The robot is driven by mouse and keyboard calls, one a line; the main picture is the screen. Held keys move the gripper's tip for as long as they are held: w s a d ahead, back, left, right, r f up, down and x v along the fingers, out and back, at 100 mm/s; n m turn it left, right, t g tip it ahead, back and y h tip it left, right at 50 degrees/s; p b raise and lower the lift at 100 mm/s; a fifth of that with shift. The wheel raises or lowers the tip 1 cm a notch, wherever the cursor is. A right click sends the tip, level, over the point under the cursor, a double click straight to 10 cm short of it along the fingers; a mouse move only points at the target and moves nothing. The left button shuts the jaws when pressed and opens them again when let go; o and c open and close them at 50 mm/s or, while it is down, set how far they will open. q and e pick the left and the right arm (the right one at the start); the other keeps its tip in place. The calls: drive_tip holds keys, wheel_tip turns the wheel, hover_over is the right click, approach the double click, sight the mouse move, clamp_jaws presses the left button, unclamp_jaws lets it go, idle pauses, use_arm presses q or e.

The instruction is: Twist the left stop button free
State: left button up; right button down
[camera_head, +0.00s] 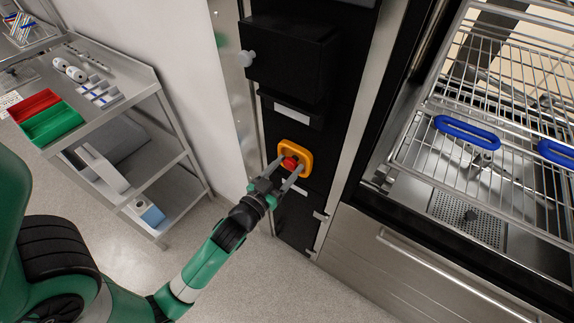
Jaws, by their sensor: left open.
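The left stop button (289,163) is a red knob on a yellow-orange square surround (301,149), set in the black panel left of the washer. My left gripper (286,169) is open, with its two fingers reaching up to the button, one on either side of the red knob. I cannot tell whether the fingers touch it. The lower part of the button is partly hidden by the gripper. My right gripper is not in view.
A black box with a white knob (247,58) juts out above the button. The washer (430,225) stands open at right with wire racks (500,95) and blue handles. A steel shelf cart (140,90) with red and green bins stands at left.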

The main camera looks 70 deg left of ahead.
use_arm(q)
drive_tip(key=shift+c, duration=0.3)
clamp_jaws()
